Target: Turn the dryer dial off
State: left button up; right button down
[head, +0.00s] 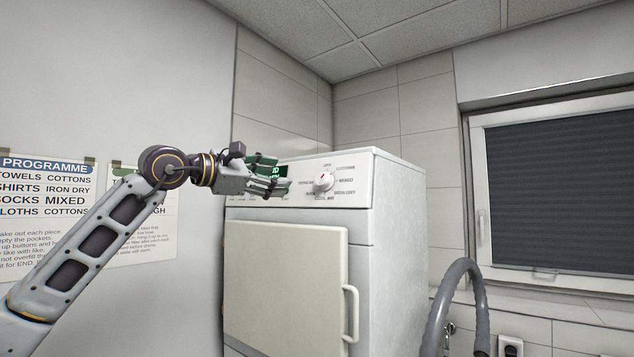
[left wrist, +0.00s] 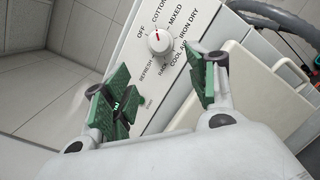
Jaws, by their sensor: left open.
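The dryer dial (head: 324,181) is a round white knob with a red mark, on the dryer's upper front panel. It also shows in the left wrist view (left wrist: 158,43), ringed by printed programme names. The red mark lies toward the knob's upper part in both views; I cannot tell exactly which label it points at. My left gripper (head: 278,181) is in front of the panel, left of the dial, apart from it. In the left wrist view its green-padded fingers (left wrist: 160,78) are spread and empty, with the dial beyond them. My right gripper is in neither view.
The white dryer (head: 385,245) has a closed door (head: 285,285) with a handle (head: 350,313) below the panel. A lit green display (head: 276,171) is partly hidden by my gripper. A grey hose (head: 440,300) stands right. Programme posters (head: 45,190) hang left.

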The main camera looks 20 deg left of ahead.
pick_arm(q)
jog(key=shift+w+d, duration=0.1)
jog(key=p, duration=0.3)
send_near(319, 180)
jog(key=x, duration=0.7)
jog(key=shift+w+d+p, duration=0.15)
jog(key=shift+w+p, duration=0.05)
jog(key=shift+p, duration=0.2)
jog(key=shift+w+d, duration=0.35)
jog(key=shift+w, duration=0.25)
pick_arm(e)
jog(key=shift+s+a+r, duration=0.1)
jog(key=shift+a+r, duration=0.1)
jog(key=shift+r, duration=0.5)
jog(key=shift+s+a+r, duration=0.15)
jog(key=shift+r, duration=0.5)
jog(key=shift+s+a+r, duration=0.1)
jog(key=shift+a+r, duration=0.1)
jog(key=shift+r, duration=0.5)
pick_arm(q)
jog(key=shift+c, duration=0.5)
jog(key=c, duration=1)
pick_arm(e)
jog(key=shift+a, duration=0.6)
